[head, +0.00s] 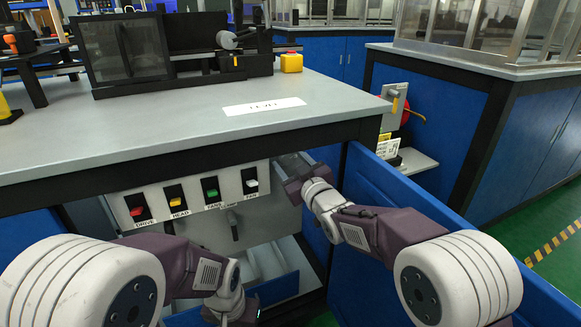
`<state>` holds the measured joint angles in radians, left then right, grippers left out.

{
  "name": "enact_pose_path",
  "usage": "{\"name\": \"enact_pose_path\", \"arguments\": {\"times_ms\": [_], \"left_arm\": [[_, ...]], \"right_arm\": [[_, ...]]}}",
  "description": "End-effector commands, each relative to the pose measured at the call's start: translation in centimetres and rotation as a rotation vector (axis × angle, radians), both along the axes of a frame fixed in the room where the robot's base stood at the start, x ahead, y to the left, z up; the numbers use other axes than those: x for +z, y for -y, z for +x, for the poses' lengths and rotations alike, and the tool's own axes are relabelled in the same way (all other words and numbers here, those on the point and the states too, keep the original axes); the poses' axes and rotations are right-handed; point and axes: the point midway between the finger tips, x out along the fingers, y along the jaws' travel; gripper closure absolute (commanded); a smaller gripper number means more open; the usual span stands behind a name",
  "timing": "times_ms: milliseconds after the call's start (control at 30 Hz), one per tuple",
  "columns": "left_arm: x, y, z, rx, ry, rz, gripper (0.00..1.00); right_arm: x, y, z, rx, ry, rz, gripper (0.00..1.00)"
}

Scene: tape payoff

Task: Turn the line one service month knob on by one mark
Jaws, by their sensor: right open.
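I cannot make out any marking that names the service month knob. A grey panel (205,235) under the bench carries a row of coloured rocker switches and, below them, a small dark upright handle (234,229) under a label too small to read. My right gripper (291,166) is open at the panel's right end, right of the last switch and just below the bench top; what lies behind its fingers is partly hidden. My left arm reaches low in front of the panel, and its gripper (238,308) is near the bottom edge with its fingers not clearly seen.
An open blue door (375,190) stands right of my right gripper. A grey box with a yellow handle (396,103) hangs beyond.

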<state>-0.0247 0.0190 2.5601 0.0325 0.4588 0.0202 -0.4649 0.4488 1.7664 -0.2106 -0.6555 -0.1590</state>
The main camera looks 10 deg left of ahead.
Motion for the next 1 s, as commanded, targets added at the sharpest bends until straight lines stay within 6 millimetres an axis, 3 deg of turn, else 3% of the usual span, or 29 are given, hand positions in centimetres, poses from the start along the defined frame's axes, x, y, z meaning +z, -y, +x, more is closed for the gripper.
{"name": "enact_pose_path", "arguments": {"times_ms": [233,433,767,1000], "left_arm": [[0.0,0.0,0.0,0.0,0.0,0.0,0.64],[0.0,0.0,0.0,0.0,0.0,0.0,0.64],[0.5,0.0,0.0,0.0,0.0,0.0,0.64],[1.8,0.0,0.0,0.0,0.0,0.0,0.64]], "right_arm": [[0.1,-0.1,0.1,0.0,0.0,0.0,0.44],[0.0,0.0,0.1,0.0,0.0,0.0,1.0],[0.2,0.0,0.1,0.0,-0.023,0.035,1.0],[0.3,0.0,0.1,0.0,-0.111,0.159,1.0]]}}
